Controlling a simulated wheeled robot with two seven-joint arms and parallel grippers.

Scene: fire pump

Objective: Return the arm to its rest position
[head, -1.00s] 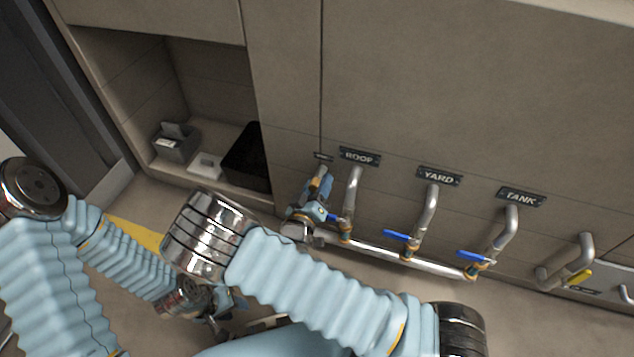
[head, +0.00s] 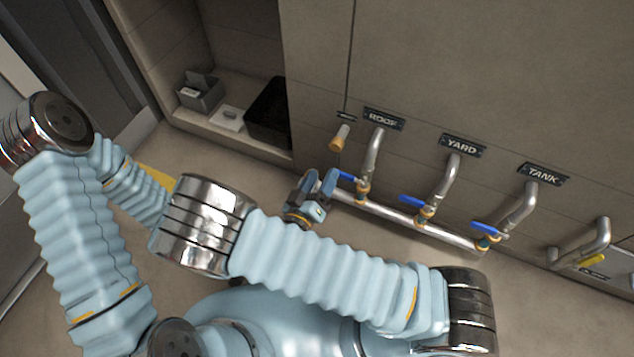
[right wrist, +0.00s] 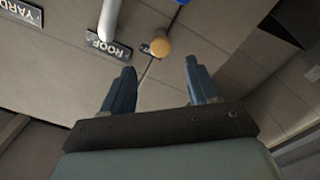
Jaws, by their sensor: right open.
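My right gripper (head: 318,186) is open and empty, near the left end of the silver manifold pipe. In the right wrist view its two blue fingers (right wrist: 160,88) stand apart with nothing between them. An orange-tipped knob (head: 339,138) sticks out of the wall beyond and above the fingers, apart from them; it also shows in the right wrist view (right wrist: 160,45). My left arm is folded at the left of the head view, and its gripper is not visible.
A yellow-handled pipe (head: 592,260) is farther right. A wall recess holds a black bin (head: 268,112) and a grey box (head: 201,93). Floor between is clear.

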